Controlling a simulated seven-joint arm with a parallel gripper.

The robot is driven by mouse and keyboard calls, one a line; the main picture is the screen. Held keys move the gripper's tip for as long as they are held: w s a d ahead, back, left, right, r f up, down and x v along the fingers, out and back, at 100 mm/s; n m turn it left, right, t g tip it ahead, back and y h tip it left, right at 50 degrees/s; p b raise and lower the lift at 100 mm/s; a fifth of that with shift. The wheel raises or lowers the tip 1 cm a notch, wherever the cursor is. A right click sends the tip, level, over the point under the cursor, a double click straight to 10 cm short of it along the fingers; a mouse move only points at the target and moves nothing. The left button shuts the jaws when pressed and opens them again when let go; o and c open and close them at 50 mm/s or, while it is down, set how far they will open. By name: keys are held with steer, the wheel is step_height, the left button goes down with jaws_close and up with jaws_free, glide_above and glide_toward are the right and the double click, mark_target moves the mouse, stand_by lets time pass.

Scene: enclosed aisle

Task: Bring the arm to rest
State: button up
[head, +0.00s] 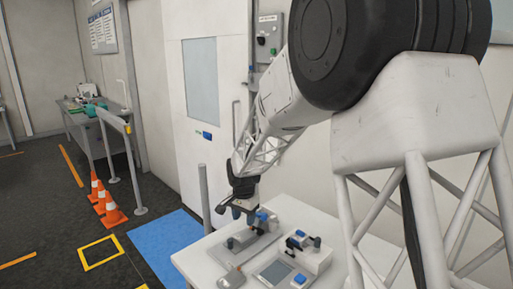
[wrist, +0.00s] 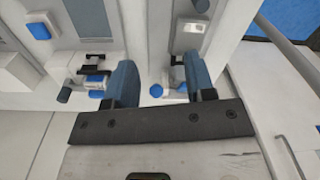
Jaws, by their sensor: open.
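My gripper (head: 236,209) hangs at the end of my arm above the left part of the white table (head: 204,262) in the head view. In the wrist view my gripper (wrist: 165,82) shows two blue-grey fingers set apart, with nothing held between them. Below the fingers, the wrist view shows grey fixtures with blue parts. I cannot tell the exact height of the fingers above them.
On the table stand a grey fixture with a blue part (head: 264,221), a second fixture (head: 303,243) and a flat panel (head: 274,272). A post (head: 204,200) stands at the table's left. Beyond lie a blue floor mat (head: 165,245), orange cones (head: 111,211) and a white door (head: 203,120).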

steer(key=s+d+r+n+t, duration=0.1)
steer(key=s+d+r+n, duration=0.1)
steer(key=s+d+r, duration=0.65)
steer(key=s+d+r+n, duration=0.1)
steer(key=s+d+r, duration=0.45)
steer(key=s, duration=0.65)
steer(key=s+d+n, duration=0.1)
steer(key=s+d, duration=0.2)
steer(key=s, duration=0.4)
steer(key=s+d+n, duration=0.1)
steer(key=s+d, duration=0.2)
steer(key=s, duration=0.5)
steer(key=s+d+n+t, duration=0.1)
steer(key=s+d, duration=0.2)
steer(key=s, duration=0.5)
steer(key=shift+r, duration=0.15)
steer(key=shift+d, duration=0.1)
